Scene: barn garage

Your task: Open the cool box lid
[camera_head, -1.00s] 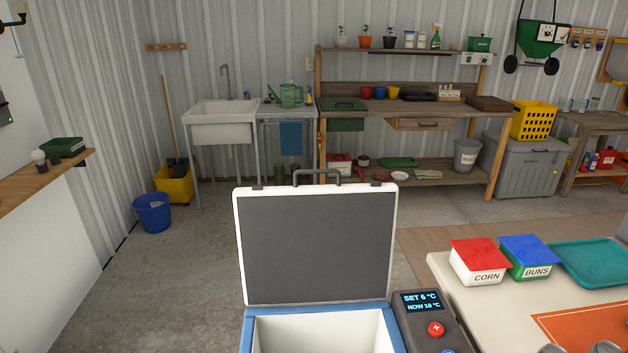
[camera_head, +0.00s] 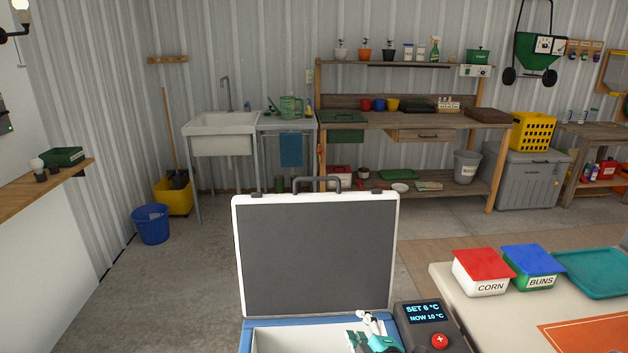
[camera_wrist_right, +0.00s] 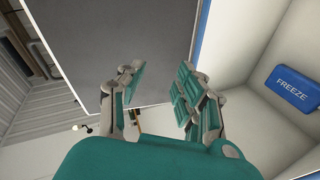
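The cool box (camera_head: 262,340) stands at the bottom middle of the head view, with a blue rim and pale interior. Its white-edged lid (camera_head: 315,255) with dark grey lining stands raised, tilted up behind the box, handle (camera_head: 318,185) on top. The lining also shows in the right wrist view (camera_wrist_right: 100,35). My right gripper (camera_head: 368,332) is at the right part of the box opening, in front of the lid's lower edge. In the wrist view its teal-and-grey fingers (camera_wrist_right: 160,78) are apart with nothing between them. A blue pack marked FREEZE (camera_wrist_right: 292,88) is inside the box. My left gripper is out of view.
A control panel (camera_head: 428,322) reading SET 6 °C adjoins the box's right side. To the right, a table (camera_head: 460,310) holds a CORN tub (camera_head: 480,285), a BUNS tub (camera_head: 535,278) and a teal tray (camera_head: 595,272). The floor (camera_head: 180,290) left of the box is clear.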

